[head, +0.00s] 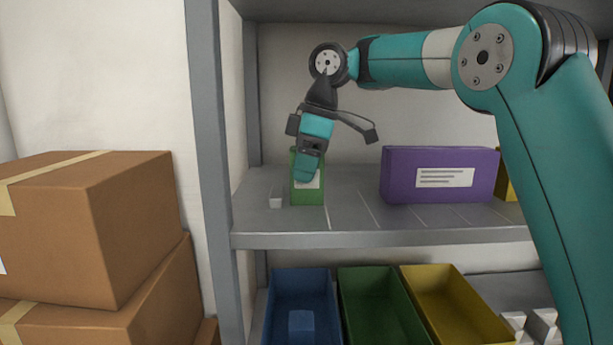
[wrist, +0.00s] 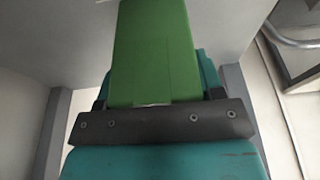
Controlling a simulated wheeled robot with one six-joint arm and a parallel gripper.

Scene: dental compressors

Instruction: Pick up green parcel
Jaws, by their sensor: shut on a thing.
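The green parcel (head: 308,196) is a narrow upright box with a white label, near the left end of the grey shelf (head: 380,222). My gripper (head: 308,172) reaches it from above and covers much of its upper front. In the wrist view the green parcel (wrist: 152,50) extends out from between the teal and dark jaws (wrist: 160,115). The gripper is shut on the parcel. The parcel's lower end looks at or very close to the shelf surface; I cannot tell whether it touches.
A purple box (head: 440,174) with a label stands to the right, a yellow box (head: 506,186) beyond it. The shelf post (head: 210,150) is at left. Blue, green and yellow bins (head: 375,300) sit below.

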